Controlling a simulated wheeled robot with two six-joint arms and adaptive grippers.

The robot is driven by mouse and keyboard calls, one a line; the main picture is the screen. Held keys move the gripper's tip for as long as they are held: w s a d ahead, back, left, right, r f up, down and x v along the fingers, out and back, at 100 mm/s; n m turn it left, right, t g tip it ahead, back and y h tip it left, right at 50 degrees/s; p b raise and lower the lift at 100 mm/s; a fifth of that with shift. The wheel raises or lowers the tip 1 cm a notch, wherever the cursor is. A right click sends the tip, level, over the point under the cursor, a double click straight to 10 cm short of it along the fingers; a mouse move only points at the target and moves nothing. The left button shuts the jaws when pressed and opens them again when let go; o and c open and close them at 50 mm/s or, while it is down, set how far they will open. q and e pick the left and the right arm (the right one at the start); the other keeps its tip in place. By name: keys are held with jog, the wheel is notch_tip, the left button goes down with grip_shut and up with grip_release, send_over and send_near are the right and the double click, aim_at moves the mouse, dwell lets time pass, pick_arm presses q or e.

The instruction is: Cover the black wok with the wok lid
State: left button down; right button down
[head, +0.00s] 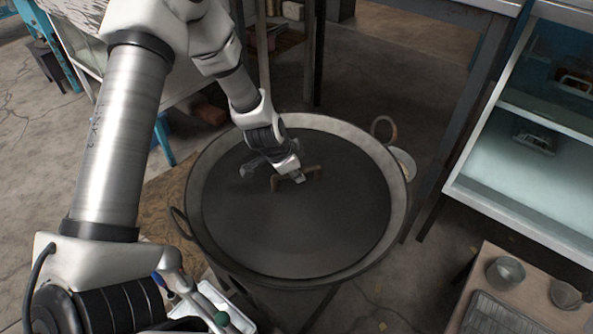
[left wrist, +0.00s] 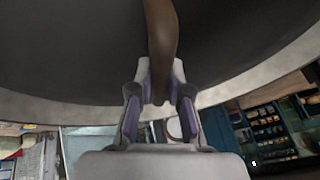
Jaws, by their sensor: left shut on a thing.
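The black wok (head: 400,200) is a wide, round pan with a pale worn rim and looped handles at its left and upper right. The dark, round wok lid (head: 290,240) lies within the wok's rim; I cannot tell whether it touches the wok all around. It has a brown arched handle (head: 312,170). My left gripper (head: 287,178) is shut on this handle near the lid's middle. In the left wrist view, the handle (left wrist: 161,45) runs between both fingers, with the dark lid (left wrist: 75,45) behind. My right gripper is not in view.
A shelf cabinet (head: 530,195) stands at the right. A low wooden table (head: 490,265) with metal cups and a rack is at the lower right. A blue-legged table (head: 95,60) is at the upper left. Bare floor (head: 410,75) lies behind the wok.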

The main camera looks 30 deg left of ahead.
pick_arm(q)
jog(key=shift+f, duration=0.1)
dwell(0.4)
jog(key=c, duration=1.1)
grip_release()
jog(key=shift+o, duration=0.3)
jog(key=v, duration=1.2)
jog(key=shift+d, duration=0.1)
